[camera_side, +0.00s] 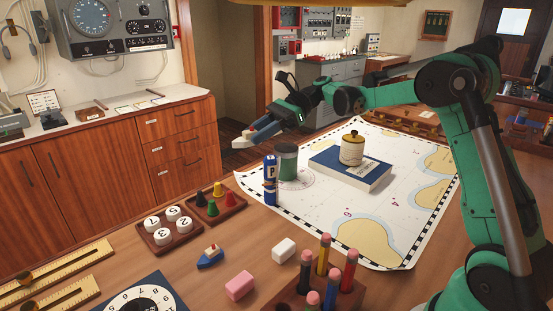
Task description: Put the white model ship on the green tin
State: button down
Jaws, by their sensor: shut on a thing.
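My gripper (264,132) is at the end of the green arm, above and a little left of the green tin, clear of the table. It is shut on a small pale thing, which looks like the white model ship (243,142). The fingers hide part of it, and its details are too small to tell. The ship and the tin are apart.
A blue can (271,185) marked P stands close beside the tin. A blue book (350,172) with a cream jar (352,148) on it lies to the right. A small blue boat (210,257), number tray (170,230), peg tray (215,207) and pencil holder (318,290) are nearer.

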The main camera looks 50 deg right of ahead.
jog(key=w+d+r+m+t+h, duration=0.45)
jog(key=d+m+h, duration=0.25)
jog(key=d, duration=0.2)
jog(key=w+d+r+m+t+h, duration=0.35)
jog(key=d+m+t+h, duration=0.25)
jog(key=d+m, duration=0.25)
send_over(294, 150)
jog(key=shift+n+g, duration=0.25)
notch_tip(294, 150, down, 14)
jog(key=shift+a, duration=0.15)
jog(key=shift+f, duration=2.45)
jog(key=c, duration=0.6)
grip_release()
jog(key=shift+f, duration=0.1)
